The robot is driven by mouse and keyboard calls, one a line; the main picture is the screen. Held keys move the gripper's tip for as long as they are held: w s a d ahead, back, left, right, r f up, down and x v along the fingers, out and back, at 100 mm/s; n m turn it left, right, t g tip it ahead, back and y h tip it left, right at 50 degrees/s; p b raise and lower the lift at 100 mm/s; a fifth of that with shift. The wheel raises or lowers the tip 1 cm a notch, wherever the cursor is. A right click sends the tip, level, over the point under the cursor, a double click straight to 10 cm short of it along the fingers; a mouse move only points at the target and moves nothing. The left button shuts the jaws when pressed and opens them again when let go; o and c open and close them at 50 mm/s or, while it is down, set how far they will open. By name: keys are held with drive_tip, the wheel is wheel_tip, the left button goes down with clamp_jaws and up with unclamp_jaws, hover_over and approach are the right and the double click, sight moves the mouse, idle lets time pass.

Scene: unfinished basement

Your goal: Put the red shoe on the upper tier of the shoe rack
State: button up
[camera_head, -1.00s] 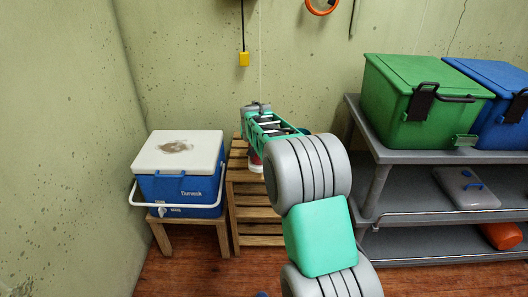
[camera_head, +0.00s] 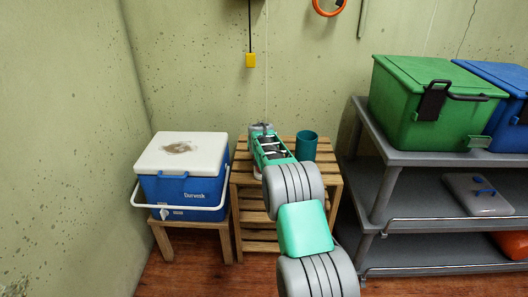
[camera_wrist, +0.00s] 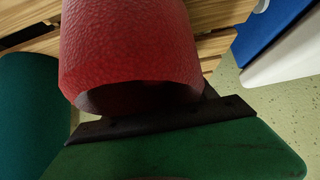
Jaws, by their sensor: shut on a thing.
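The red shoe (camera_wrist: 130,45) fills the upper middle of the wrist view, its opening turned toward the camera. My gripper (camera_head: 262,130) is shut on the shoe and is over the top of the slatted wooden shoe rack (camera_head: 325,183) in the head view. My arm hides most of the shoe there. The wrist view shows a dark finger bar and a green gripper part against the shoe's edge. Wooden slats (camera_wrist: 215,14) show behind the shoe. I cannot tell whether its sole touches them.
A teal cup (camera_head: 306,146) stands on the rack's upper tier, right of my gripper. A blue cooler with a white lid (camera_head: 183,185) sits on a low stool at the left. A grey shelf (camera_head: 400,165) with green and blue bins stands at the right.

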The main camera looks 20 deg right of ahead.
drive_tip(key=shift+r, duration=0.1)
drive_tip(key=o, duration=1.7)
